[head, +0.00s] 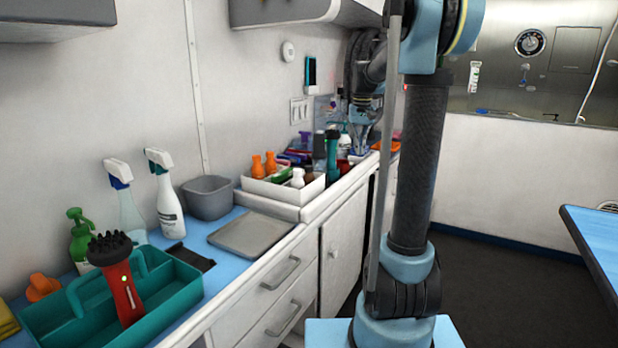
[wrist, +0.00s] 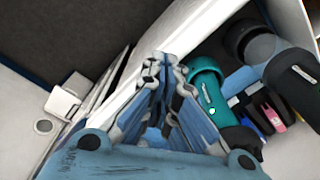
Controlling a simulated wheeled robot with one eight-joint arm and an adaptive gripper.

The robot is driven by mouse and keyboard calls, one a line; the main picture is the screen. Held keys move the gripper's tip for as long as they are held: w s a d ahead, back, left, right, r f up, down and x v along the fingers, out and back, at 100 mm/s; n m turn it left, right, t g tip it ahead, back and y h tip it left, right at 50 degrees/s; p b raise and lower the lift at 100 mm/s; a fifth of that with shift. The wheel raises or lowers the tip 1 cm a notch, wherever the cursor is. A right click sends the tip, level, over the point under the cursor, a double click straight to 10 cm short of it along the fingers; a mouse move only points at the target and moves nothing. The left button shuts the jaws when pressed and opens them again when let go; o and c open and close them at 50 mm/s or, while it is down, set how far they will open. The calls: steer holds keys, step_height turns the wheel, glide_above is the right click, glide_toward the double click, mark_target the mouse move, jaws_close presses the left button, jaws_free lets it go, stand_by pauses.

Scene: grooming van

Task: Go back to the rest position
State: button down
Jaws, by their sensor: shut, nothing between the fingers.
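My gripper (head: 360,148) is at the far end of the counter in the head view, pointing down beside the bottles and tools there. In the wrist view my gripper (wrist: 165,62) has its fingers together with nothing between them. A teal tool (wrist: 207,82) lies just right of the fingertips in the wrist view. A teal and black tool (head: 332,160) stands by the white bin in the head view. I cannot tell if the gripper touches anything. My arm rises in front of the camera and hides part of the counter's far end.
A white bin (head: 258,188) of bottles, a grey tray (head: 250,238) and a grey tub (head: 207,193) sit on the counter. A teal caddy (head: 185,292) holds a red brush (head: 122,290). A blue table (head: 595,232) is at right. The dark floor between is clear.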

steer(key=s+f, duration=0.4)
steer(key=s, duration=0.6)
steer(key=s+f+t, duration=0.1)
steer(key=s+f, duration=0.2)
steer(key=s, duration=0.6)
steer(key=s+f, duration=0.4)
steer(key=s, duration=0.6)
steer(key=s+f, duration=0.8)
steer(key=f, duration=0.1)
steer(key=shift+d+t, duration=0.2)
steer(key=shift+t, duration=0.1)
steer(key=shift+s, duration=0.1)
